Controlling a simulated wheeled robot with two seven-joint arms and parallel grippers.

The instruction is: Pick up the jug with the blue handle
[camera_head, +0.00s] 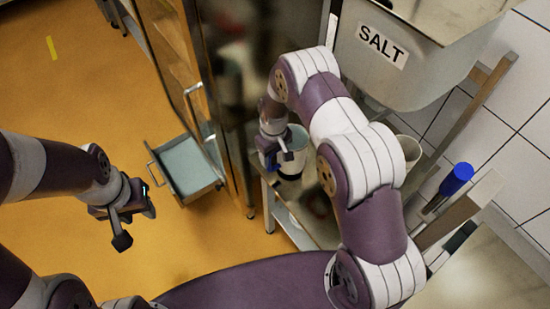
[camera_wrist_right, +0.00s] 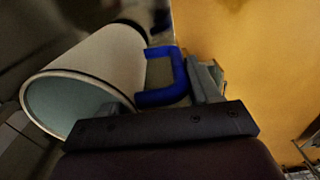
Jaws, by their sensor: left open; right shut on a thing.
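The jug (camera_head: 296,148) is pale, with a dark band near its base, and is partly hidden by my right gripper in the head view. In the right wrist view the jug (camera_wrist_right: 88,78) lies tilted across the picture, its open mouth at lower left and its blue handle (camera_wrist_right: 180,75) facing right. My right gripper (camera_head: 272,155) is shut on the blue handle, which lies between the fingers in the wrist view. Whether the jug rests on the surface below cannot be told. My left gripper (camera_head: 136,222) is open and empty over the floor, well left of the jug.
A steel cabinet (camera_head: 170,55) and an open drawer (camera_head: 186,166) stand left of the jug. A SALT bin (camera_head: 400,65) is above right. Another pale vessel (camera_head: 409,150) and a blue cylinder (camera_head: 457,178) are behind my right arm.

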